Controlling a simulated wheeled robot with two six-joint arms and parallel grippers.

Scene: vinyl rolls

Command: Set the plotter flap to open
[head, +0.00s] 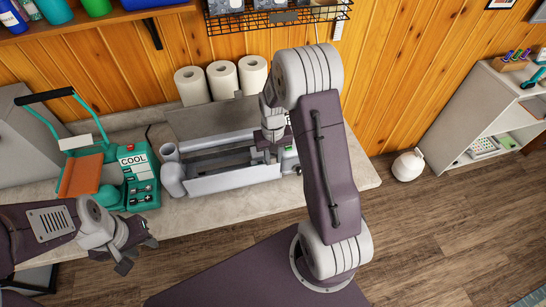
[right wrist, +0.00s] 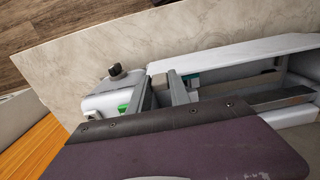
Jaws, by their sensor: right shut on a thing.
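The plotter (head: 235,180) is a long pale grey machine on the counter, with an open trough along its middle. A flat grey panel that looks like its flap (head: 205,120) stands raised along the back. My right gripper (head: 272,140) reaches down at the plotter's right end, by the flap's right edge, and is shut on the flap; the gripped part is mostly hidden. In the right wrist view, the fingers (right wrist: 163,92) are over the plotter (right wrist: 245,62), near its end with a black knob and green button. My left gripper (head: 137,255) is open and empty, in front of the counter.
Three white rolls (head: 222,80) stand behind the plotter. A teal heat press (head: 125,175) marked COOL stands to its left. A black wire basket (head: 280,18) hangs above. A white jug (head: 408,165) is on the floor at right. The counter's front strip is clear.

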